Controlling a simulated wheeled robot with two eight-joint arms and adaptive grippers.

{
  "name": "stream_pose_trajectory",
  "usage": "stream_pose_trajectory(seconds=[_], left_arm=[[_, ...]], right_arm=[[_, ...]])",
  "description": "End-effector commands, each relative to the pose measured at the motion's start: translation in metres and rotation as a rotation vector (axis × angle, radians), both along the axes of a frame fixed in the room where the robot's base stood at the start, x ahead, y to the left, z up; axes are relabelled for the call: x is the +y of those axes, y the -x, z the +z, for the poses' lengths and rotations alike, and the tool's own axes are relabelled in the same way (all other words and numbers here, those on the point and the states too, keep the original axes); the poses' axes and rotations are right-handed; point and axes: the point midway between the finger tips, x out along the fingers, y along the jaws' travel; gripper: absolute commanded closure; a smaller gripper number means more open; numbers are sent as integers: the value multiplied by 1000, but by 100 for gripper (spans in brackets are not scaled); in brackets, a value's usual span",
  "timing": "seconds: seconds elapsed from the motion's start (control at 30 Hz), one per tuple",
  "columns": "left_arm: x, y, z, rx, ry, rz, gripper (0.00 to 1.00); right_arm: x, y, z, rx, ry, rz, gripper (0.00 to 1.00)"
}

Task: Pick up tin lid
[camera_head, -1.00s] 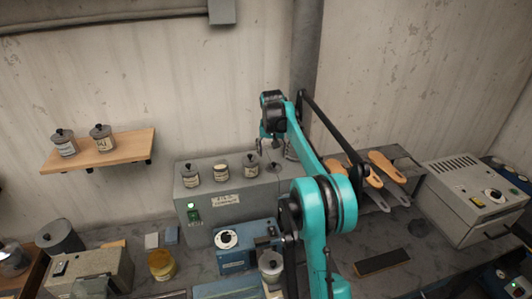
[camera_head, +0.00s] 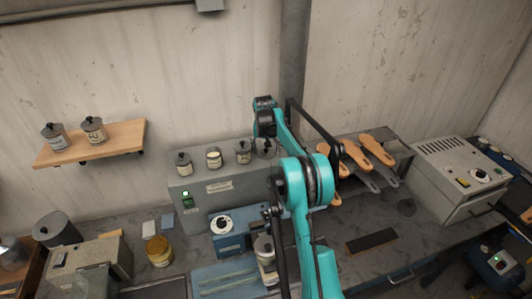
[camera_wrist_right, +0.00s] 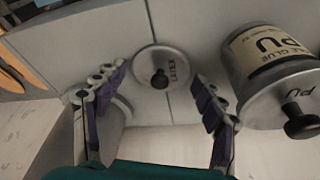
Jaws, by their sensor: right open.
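A round grey tin lid (camera_wrist_right: 173,84) with a black knob and the word LATEX lies flat on the grey surface in the right wrist view. My right gripper (camera_wrist_right: 159,78) is open, with one finger on each side of the lid and no clear contact. In the head view my right gripper (camera_head: 268,141) is over the back of the grey box (camera_head: 230,198), near the row of tins. The arm largely hides the lid there. A lidded tin marked PU (camera_wrist_right: 244,68) stands close to the right finger. My left gripper is not in view.
Lidded tins (camera_head: 183,165) (camera_head: 243,154) and a tin with a pale top (camera_head: 213,158) stand on the box. More tins (camera_head: 93,131) sit on a wooden shelf (camera_head: 120,142). Sandal soles (camera_head: 376,151) lie on a rack at right.

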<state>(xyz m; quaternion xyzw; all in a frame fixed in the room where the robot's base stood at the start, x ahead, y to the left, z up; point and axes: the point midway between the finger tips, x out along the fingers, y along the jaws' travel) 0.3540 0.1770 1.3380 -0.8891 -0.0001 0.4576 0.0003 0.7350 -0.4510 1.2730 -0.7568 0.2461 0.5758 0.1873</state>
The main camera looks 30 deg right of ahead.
Motion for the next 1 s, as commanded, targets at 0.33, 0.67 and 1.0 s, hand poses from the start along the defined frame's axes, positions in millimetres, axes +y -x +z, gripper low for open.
stream_pose_trajectory(seconds=[0.33,0.67,1.0], left_arm=[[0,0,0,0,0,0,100],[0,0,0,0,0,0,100],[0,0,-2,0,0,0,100]], right_arm=[[0,0,0,1,-1,0,62],[1,0,-1,1,0,1,65],[1,0,5,0,-1,1,84]])
